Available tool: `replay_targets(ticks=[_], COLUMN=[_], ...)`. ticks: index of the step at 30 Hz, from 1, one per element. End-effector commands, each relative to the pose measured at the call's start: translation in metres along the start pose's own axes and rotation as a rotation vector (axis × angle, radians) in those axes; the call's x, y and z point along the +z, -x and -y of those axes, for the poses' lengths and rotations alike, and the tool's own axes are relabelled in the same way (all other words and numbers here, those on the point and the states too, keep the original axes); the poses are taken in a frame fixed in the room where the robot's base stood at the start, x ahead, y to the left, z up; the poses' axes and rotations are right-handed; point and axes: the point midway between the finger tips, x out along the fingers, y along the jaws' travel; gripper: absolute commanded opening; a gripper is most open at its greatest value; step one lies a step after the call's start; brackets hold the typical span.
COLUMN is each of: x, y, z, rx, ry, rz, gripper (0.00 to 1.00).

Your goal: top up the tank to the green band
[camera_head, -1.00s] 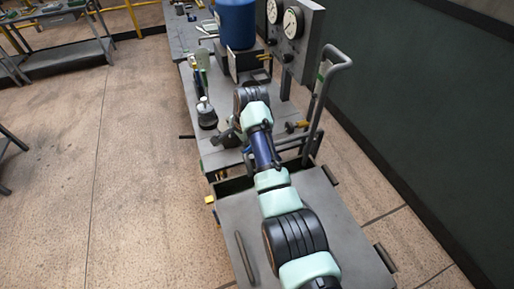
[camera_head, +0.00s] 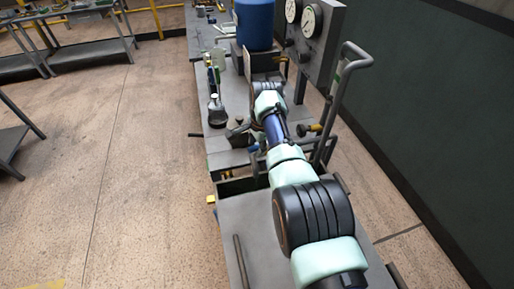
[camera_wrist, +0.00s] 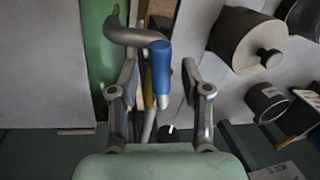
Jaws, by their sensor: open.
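A large blue tank (camera_head: 255,24) stands at the far end of the bench in the head view; no green band shows on its visible side. Two round white-faced gauges (camera_head: 311,20) sit on a grey panel to its right, their markings too small to read. In the wrist view my gripper (camera_wrist: 161,88) is open. Its two fingers stand on either side of a blue grip (camera_wrist: 159,68) on the end of a bent grey metal rod (camera_wrist: 125,35). I cannot tell whether either finger touches the grip. In the head view my arm hides the gripper's surroundings.
A dark flask-like container (camera_head: 216,112) and bottles stand on the bench's left side. A grey tubular cart handle (camera_head: 352,58) rises right of my arm. A green object (camera_wrist: 98,45) and pale cylinders (camera_wrist: 247,38) lie near the gripper.

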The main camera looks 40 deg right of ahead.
Motion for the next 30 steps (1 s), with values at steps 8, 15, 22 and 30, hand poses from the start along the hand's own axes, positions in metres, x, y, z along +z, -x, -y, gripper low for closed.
replay_targets(ticks=[8,15,22,30], x=[0.0001,0.0000,0.0000,0.0055], y=[0.0007,0.0007,0.0006,0.0027], z=[0.0003,0.0003,0.0003,0.0007], rx=[-0.001,-0.001,-0.001,-0.001], ry=[0.000,0.000,0.000,0.039], rz=[0.000,0.000,0.000,0.008], gripper=[0.36,0.00,0.00,0.00])
